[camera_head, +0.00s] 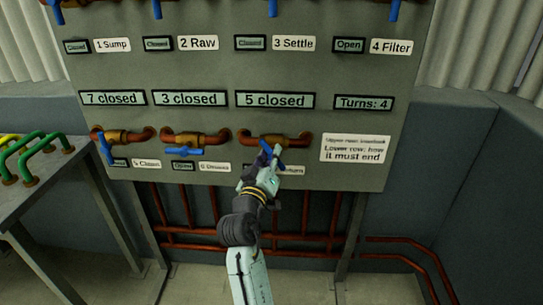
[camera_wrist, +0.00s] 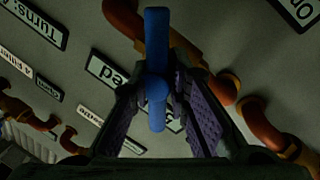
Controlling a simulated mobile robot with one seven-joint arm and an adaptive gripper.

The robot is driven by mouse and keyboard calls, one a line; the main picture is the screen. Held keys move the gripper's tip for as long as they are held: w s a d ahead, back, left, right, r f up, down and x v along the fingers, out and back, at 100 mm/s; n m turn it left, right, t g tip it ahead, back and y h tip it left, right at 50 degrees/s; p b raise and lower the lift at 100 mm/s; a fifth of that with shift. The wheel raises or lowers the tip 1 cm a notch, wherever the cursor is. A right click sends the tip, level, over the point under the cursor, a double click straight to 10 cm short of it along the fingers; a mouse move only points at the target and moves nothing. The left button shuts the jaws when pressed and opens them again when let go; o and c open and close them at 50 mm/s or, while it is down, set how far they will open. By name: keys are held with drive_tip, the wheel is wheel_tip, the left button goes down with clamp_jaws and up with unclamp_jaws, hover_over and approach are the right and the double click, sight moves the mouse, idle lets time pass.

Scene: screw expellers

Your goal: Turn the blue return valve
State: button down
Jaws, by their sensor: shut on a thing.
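The blue return valve (camera_head: 266,148) is the right one in the lower row of the grey panel. Its brass body sits on a copper pipe, and the label below it is mostly hidden by my gripper. My gripper (camera_head: 271,161) is at this valve, with my arm reaching up from below. In the wrist view the blue handle (camera_wrist: 157,42) stands lengthwise between the two purple-padded fingers of my gripper (camera_wrist: 160,92), which are shut on it. The handle's exact angle is hard to tell in the head view.
Two more blue-handled valves, a left one (camera_head: 105,148) and a middle one (camera_head: 184,151), share the lower row. Signs read "7 closed" (camera_head: 113,98), "3 closed" (camera_head: 191,98), "5 closed" (camera_head: 275,100) and "Turns: 4" (camera_head: 364,103). A bench (camera_head: 45,180) with green handles stands left.

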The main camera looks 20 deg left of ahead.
drive_tip(key=n+y+p, duration=0.1)
drive_tip(key=n, duration=0.5)
drive_tip(key=shift+d+t, duration=0.1)
drive_tip(key=shift+t, duration=0.3)
drive_tip(key=shift+n+y, duration=0.3)
drive_tip(key=shift+y, duration=0.1)
drive_tip(key=c, duration=1.8)
unclamp_jaws()
drive_tip(key=shift+r, duration=0.1)
drive_tip(key=shift+s, duration=0.15)
drive_tip(key=v, duration=1.1)
drive_tip(key=shift+s, duration=0.35)
